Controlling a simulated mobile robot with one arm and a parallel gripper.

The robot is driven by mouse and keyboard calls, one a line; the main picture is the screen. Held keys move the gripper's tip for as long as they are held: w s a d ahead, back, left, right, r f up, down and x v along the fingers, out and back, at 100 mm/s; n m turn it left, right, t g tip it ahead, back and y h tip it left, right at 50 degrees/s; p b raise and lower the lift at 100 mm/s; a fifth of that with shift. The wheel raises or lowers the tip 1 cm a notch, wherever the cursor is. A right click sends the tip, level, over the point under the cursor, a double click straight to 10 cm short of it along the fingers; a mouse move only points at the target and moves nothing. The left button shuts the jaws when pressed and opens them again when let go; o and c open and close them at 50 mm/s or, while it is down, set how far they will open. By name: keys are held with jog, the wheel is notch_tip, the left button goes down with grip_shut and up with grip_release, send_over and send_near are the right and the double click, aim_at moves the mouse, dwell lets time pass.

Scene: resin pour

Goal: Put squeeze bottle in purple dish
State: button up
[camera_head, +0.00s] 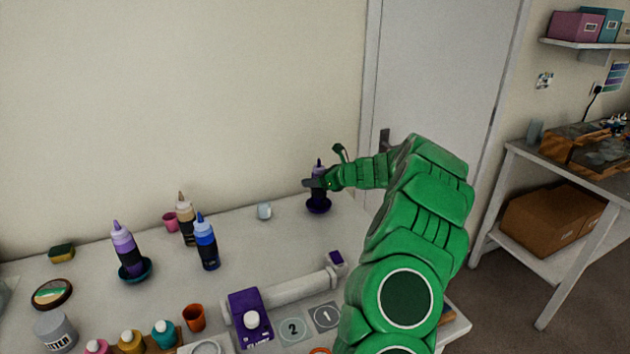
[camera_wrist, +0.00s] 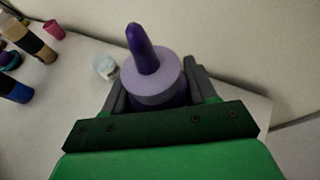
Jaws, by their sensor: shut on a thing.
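My gripper (camera_head: 318,183) is at the back right of the table, shut on a squeeze bottle with a purple cap (camera_head: 319,165). The bottle is upright. In the wrist view the bottle (camera_wrist: 150,75) stands between the two fingers, its pointed purple cap toward the camera. A dark purple dish (camera_head: 318,206) sits on the table directly under the bottle in the head view. The bottle's base is at or just inside the dish; I cannot tell whether it touches the bottom. The dish is hidden in the wrist view.
Another purple-capped bottle (camera_head: 125,249) stands in a teal dish (camera_head: 136,271) at left. A tan bottle (camera_head: 186,219) and a blue bottle (camera_head: 206,243) stand nearby. A small clear cup (camera_head: 264,211) is left of the gripper. A white roll (camera_head: 290,289) lies in front.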

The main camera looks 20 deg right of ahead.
jog(key=shift+f, duration=0.15)
jog(key=shift+f, duration=0.15)
jog(key=o, duration=1.2)
jog(key=shift+s+d+r, duration=0.1)
jog(key=shift+s+r, duration=0.05)
jog(key=shift+r, duration=0.05)
jog(key=v, duration=1.1)
jog(key=shift+s+d, duration=0.2)
jog(key=shift+s, duration=0.05)
